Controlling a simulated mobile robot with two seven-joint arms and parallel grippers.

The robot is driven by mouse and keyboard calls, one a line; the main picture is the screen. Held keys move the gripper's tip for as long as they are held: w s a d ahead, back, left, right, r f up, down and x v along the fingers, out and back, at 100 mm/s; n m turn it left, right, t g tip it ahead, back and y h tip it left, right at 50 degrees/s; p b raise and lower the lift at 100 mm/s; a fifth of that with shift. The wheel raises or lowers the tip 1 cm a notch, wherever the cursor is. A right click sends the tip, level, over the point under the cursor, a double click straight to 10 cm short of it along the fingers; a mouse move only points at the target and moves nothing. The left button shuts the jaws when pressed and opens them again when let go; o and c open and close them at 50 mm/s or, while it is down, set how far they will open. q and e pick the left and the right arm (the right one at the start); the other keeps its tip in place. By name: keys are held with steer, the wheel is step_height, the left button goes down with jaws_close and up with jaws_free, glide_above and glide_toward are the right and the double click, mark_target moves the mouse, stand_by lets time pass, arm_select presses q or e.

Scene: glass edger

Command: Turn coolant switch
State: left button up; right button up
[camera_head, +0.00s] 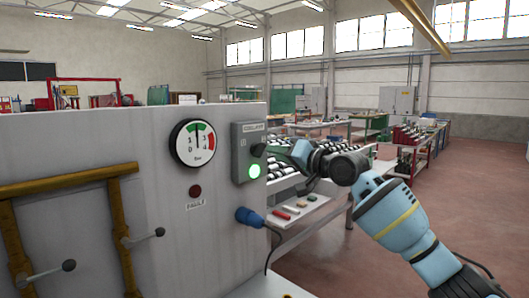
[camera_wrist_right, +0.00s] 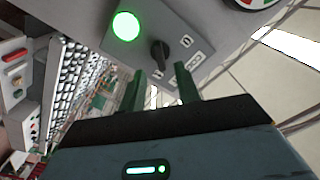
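The coolant switch is a black knob (camera_head: 258,149) on a grey box (camera_head: 241,138) labelled COOLANT, fixed to the right end of the machine panel. A green lamp (camera_head: 254,170) glows below the knob. In the right wrist view the knob (camera_wrist_right: 160,53) stands out from the box face just beyond my fingertips. My right gripper (camera_wrist_right: 160,74) is open, its two green fingers apart, with the knob roughly in line with the gap. In the head view my right gripper (camera_head: 280,152) is close to the knob from the right; contact cannot be told. My left gripper is out of view.
A pressure gauge (camera_head: 196,143) and a dark red button (camera_head: 195,191) sit left of the box. A blue plug (camera_head: 248,216) with a cable juts out below. Yellow pipes (camera_head: 70,182) with levers are at left. A bench with tools (camera_head: 300,212) stands behind; open floor (camera_head: 470,190) lies right.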

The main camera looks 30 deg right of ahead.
mark_target(263, 151)
steer(key=shift+x, duration=2.75)
jaws_close()
